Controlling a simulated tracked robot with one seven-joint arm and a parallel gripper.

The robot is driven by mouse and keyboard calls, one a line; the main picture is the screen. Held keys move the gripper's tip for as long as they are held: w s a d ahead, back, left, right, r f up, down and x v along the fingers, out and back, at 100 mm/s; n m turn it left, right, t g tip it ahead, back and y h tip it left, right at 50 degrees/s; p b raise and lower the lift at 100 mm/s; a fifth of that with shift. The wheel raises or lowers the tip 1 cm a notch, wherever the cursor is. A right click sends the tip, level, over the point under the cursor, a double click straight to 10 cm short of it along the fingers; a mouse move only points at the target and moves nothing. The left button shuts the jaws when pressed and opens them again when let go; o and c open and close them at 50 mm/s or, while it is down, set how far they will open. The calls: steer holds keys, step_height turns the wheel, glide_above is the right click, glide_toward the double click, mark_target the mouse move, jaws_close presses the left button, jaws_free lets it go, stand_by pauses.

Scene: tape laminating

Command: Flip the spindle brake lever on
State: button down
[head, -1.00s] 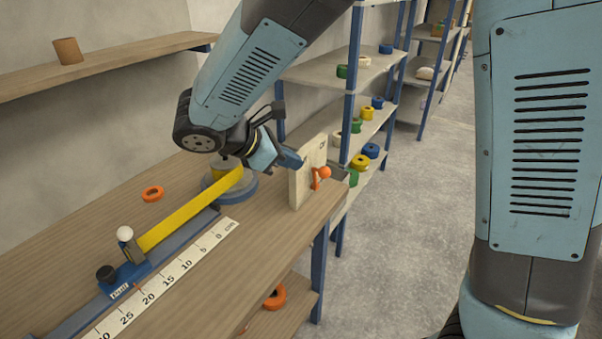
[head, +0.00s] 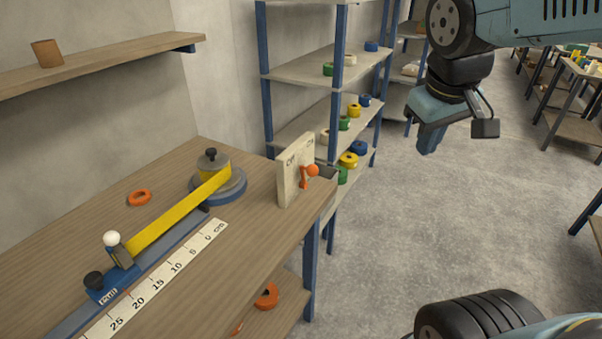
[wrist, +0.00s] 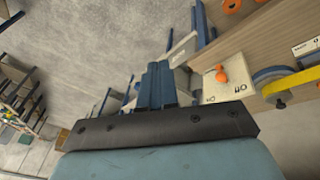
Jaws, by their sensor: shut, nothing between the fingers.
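The spindle brake lever (head: 312,171) is orange with a round knob. It sticks out from the face of an upright pale board (head: 292,185) with dark lettering at the table's right end. I cannot clearly tell which label it leans to. In the wrist view the lever (wrist: 221,76) and board (wrist: 232,75) appear right of my fingers. My gripper (head: 429,143) is shut and empty. It hangs in the air over the aisle, well right of the lever and apart from it. Its blue fingers (wrist: 158,84) are together in the wrist view.
The wooden table (head: 245,238) holds a yellow tape (head: 170,219) running from a grey spindle (head: 235,190) to a blue clamp (head: 112,284), a ruler (head: 165,277) and an orange ring (head: 139,197). Shelves (head: 300,70) stand behind. The aisle floor (head: 400,230) is open.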

steer(key=s+d+m, duration=0.1)
steer(key=s+r+m+t, duration=0.1)
steer(key=s+d+m+t+y, duration=0.1)
steer(key=m, duration=0.1)
steer(key=shift+d+r, duration=0.2)
steer(key=shift+d, duration=0.15)
steer(key=shift+a, duration=0.1)
